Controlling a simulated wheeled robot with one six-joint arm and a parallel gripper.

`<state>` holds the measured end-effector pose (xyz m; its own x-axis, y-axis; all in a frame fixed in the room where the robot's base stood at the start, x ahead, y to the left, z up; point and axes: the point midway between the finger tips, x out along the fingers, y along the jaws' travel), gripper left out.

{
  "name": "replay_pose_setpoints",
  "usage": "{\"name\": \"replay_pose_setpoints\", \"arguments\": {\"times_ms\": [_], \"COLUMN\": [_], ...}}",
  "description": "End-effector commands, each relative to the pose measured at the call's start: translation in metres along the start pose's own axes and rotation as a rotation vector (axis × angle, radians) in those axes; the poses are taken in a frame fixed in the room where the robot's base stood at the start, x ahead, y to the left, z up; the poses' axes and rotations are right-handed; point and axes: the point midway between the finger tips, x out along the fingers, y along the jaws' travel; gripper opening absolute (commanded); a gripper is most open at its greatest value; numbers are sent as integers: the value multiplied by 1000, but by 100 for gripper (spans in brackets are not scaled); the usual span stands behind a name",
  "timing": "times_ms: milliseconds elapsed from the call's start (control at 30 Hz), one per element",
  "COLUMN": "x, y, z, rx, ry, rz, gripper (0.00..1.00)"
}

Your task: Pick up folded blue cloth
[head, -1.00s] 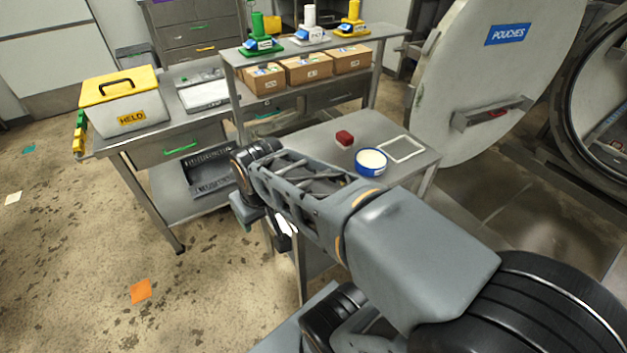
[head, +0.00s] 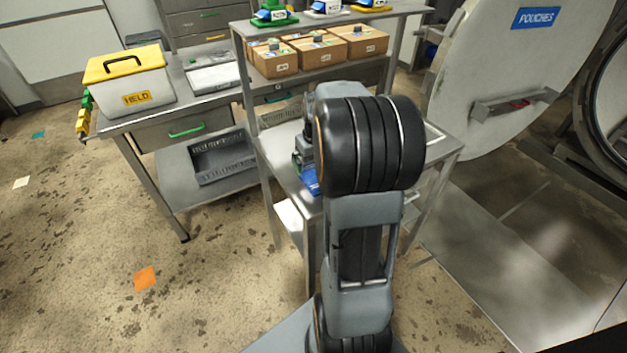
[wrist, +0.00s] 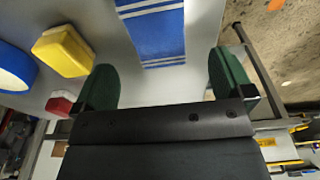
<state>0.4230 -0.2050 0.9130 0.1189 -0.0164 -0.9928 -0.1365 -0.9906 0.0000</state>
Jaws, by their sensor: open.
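The folded blue cloth (wrist: 155,32) with white stripes lies flat on the pale metal tabletop in the wrist view. In the head view, a blue patch of it (head: 311,180) shows at the near left part of the table, the rest hidden behind my arm. My gripper (wrist: 163,78) is open and empty, its two green fingers spread wider than the cloth. The cloth lies ahead of the gap between them, and its far end is cut off by the picture's top edge. I cannot tell how high the fingers are above the table.
In the wrist view, a yellow block (wrist: 62,50), a red-and-white item (wrist: 58,103) and a blue round tub (wrist: 12,68) lie left of the fingers. The table edge (wrist: 262,75) is close on the right. A shelf with cardboard boxes (head: 275,62) stands behind the table.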

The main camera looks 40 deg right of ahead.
Motion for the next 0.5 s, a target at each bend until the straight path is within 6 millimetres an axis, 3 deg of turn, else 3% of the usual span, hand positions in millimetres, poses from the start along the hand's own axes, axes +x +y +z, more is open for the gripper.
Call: {"name": "replay_pose_setpoints", "arguments": {"times_ms": [267, 500], "x": [17, 49], "y": [-1, 2], "z": [1, 2], "rx": [-1, -1], "ry": [-2, -3], "rz": [-1, -2], "gripper": [99, 99]}}
